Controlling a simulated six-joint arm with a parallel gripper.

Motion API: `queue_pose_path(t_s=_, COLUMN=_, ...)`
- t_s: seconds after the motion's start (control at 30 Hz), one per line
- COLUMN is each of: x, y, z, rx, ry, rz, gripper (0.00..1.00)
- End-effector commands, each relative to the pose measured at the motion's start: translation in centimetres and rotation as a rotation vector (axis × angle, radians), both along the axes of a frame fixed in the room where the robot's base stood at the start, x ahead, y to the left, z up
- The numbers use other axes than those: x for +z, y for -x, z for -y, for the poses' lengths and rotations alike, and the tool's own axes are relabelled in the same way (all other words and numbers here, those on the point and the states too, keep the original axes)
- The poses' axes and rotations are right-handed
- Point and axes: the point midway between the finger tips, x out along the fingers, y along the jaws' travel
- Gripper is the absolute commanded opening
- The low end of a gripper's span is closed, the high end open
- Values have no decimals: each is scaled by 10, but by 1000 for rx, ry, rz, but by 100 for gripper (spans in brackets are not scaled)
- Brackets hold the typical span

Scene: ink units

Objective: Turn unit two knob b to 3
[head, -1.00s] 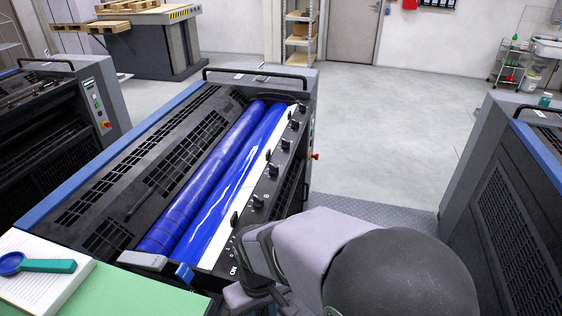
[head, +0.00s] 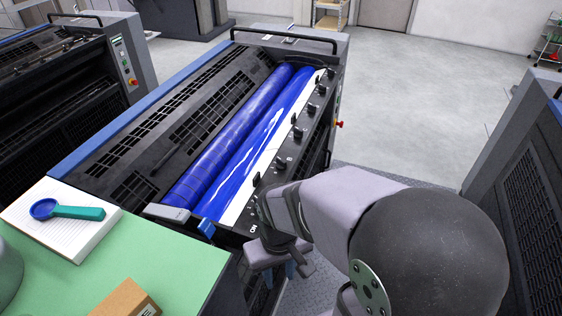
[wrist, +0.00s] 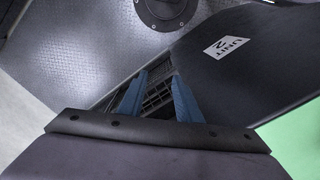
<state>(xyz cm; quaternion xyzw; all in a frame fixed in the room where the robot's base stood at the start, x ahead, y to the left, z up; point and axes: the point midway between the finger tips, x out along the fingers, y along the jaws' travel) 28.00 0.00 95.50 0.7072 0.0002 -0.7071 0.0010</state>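The ink unit (head: 118,165) stands in the middle of the head view with blue rollers (head: 232,143). A dark panel with a row of several black knobs runs along the rollers' right side; one knob (head: 281,162) sits mid-row and another (head: 257,180) nearer me. Their letters are too small to read surely, so I cannot tell which is knob b. A "UNIT 2" label (wrist: 227,47) shows in the wrist view. My gripper (wrist: 155,78) has its two blue fingers apart with nothing between them. In the head view it hangs beside the unit's near right end, touching no knob.
Other machines stand at left (head: 60,100) and right (head: 530,180).

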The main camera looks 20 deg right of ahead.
Motion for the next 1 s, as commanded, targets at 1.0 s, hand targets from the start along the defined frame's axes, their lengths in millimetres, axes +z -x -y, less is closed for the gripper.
queue_pose_path(t_s=1.0, x=36, y=-194, z=161, rx=-372, ry=-81, rz=192, gripper=27)
